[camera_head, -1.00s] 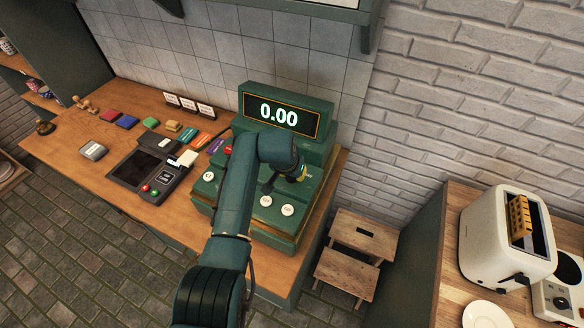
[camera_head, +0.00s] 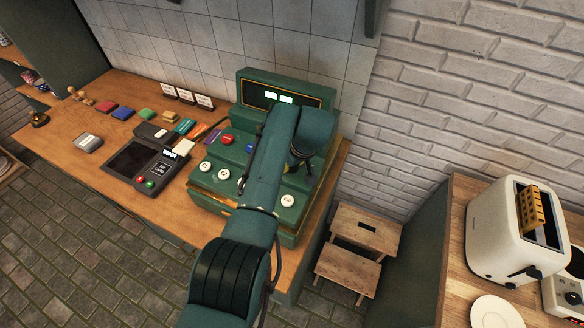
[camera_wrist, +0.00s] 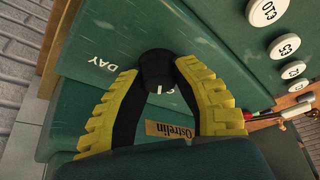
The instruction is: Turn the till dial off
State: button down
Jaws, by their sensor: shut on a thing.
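The green till (camera_head: 227,178) stands at the right end of the wooden counter. Its display (camera_head: 254,93) shows two lit pale blocks, partly behind my arm. In the wrist view the dial (camera_wrist: 156,66) is a small black knob on the green panel (camera_wrist: 235,65), with the word DAY printed to its left and a partly covered white mark just below it. My gripper (camera_wrist: 159,76) has its yellow-backed fingers shut on the knob, one on each side. In the head view my arm hides the dial and most of the gripper.
White buttons (camera_wrist: 285,46) sit on the till panel near the gripper. A card terminal (camera_head: 136,160) and colored blocks lie left of the till. A wooden step stool (camera_head: 347,270) and a counter with a toaster (camera_head: 490,235) stand to the right.

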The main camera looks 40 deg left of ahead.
jog(key=shift+s+f+n+g+b, duration=0.1)
jog(key=shift+f+n+g+b, duration=0.2)
jog(key=shift+n+b, duration=0.45)
jog(key=shift+r, duration=0.1)
jog(key=c, duration=0.8)
grip_release()
jog(key=shift+r, duration=0.15)
jog(key=v, duration=1.2)
